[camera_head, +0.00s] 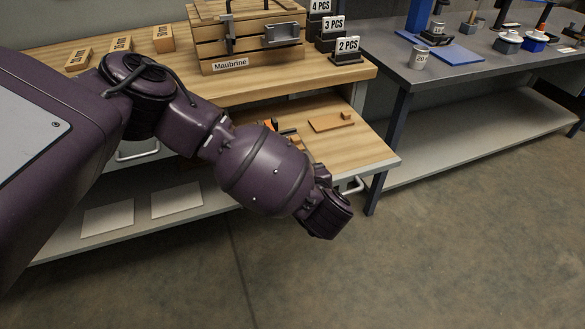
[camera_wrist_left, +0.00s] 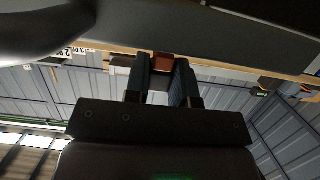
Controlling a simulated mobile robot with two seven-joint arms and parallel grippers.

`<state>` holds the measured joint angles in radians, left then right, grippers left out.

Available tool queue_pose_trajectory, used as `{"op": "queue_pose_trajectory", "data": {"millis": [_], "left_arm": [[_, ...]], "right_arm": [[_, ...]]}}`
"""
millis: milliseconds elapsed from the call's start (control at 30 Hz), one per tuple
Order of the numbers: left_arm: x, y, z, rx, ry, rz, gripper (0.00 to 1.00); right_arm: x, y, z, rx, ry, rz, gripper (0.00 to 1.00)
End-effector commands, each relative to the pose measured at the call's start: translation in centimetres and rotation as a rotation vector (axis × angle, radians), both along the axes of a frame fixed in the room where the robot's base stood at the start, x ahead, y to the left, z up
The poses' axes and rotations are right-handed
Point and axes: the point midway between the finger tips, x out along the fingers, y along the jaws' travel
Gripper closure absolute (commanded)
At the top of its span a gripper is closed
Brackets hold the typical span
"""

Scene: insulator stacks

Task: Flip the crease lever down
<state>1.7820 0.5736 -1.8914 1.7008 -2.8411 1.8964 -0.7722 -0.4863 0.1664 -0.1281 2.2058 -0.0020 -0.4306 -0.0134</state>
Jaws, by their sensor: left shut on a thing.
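My left arm comes in from the left in the head view and ends in a dark wrist (camera_head: 327,213) near the front edge of the wooden bench; its fingertips are hidden there. In the left wrist view my left gripper (camera_wrist_left: 162,76) has its two fingers shut on a small reddish-brown piece (camera_wrist_left: 162,61), just below a pale wooden edge. I cannot tell whether this piece is the crease lever. No lever shows clearly in the head view. My right gripper is in neither view.
The wooden bench (camera_head: 210,75) carries a wooden crate (camera_head: 248,52) labelled Maubrine and black number signs (camera_head: 347,46). A grey bench (camera_head: 475,65) stands right. Floor is clear at lower right.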

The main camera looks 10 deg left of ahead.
Motion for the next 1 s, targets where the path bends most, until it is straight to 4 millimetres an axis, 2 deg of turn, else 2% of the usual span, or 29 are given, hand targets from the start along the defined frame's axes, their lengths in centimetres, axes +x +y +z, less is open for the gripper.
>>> {"op": "queue_pose_trajectory", "data": {"millis": [233,267,400,767,1000], "left_arm": [[-0.1,0.1,-0.5,0.0,0.006,0.001,1.0],[-0.1,0.1,-0.5,0.0,0.006,0.001,0.72],[-0.1,0.1,-0.4,0.0,0.006,0.0,0.51],[-0.4,-0.2,0.0,0.0,0.003,-0.001,0.51],[-3.1,-2.0,1.3,-0.001,-0.002,-0.005,0.51]], "right_arm": [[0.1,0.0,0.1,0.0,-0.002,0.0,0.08],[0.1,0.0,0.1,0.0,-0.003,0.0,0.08],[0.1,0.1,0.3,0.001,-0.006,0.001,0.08],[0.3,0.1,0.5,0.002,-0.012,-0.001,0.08],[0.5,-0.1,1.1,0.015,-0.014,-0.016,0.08]]}}
